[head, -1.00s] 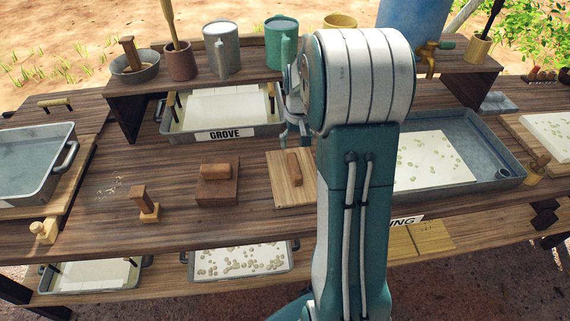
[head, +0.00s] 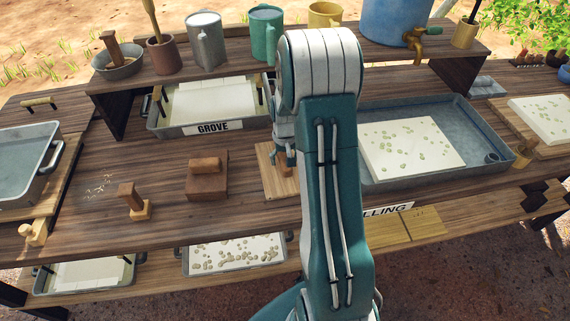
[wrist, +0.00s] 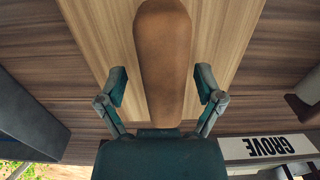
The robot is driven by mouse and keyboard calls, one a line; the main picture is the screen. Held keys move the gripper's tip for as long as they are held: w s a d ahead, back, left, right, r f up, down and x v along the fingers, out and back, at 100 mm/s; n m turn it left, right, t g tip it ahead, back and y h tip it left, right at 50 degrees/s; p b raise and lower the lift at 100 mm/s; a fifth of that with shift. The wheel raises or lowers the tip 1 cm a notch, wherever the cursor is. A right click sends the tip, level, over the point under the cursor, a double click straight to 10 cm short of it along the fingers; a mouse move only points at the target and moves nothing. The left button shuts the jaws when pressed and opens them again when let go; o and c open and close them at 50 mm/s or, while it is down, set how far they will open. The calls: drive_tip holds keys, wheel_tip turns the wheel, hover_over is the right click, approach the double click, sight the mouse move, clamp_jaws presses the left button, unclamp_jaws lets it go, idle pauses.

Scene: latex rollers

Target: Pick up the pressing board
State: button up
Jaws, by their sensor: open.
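The pressing board, a square of pale wood (head: 270,187) with a brown upright handle, lies flat on the workbench just left of my arm. Part of it is hidden by my gripper and arm. In the wrist view the pale board (wrist: 222,40) fills the upper middle, and its long rounded handle (wrist: 163,50) stands out toward the camera. My gripper (wrist: 162,86) is open, with one finger on each side of the handle and a gap showing on both sides. In the head view my gripper (head: 283,156) is right over the board.
A dark brown block with a handle (head: 206,178) and a small wooden stamp (head: 134,202) stand to the left. A tray labelled GROVE (head: 208,115) is behind. A large grey basin (head: 475,140) with a speckled sheet lies right. A raised shelf (head: 390,48) holds several cups.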

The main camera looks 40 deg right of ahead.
drive_tip(key=shift+a, duration=0.3)
drive_tip(key=shift+c, duration=1)
clamp_jaws()
drive_tip(key=shift+d, duration=0.1)
wheel_tip(320, 180, up, 3)
drive_tip(key=shift+f, duration=0.15)
drive_tip(key=s+d+r, duration=0.8)
drive_tip(key=d+r, duration=0.2)
drive_tip(key=d, duration=0.1)
drive_tip(key=shift+d, duration=0.3)
drive_tip(key=shift+r, duration=0.1)
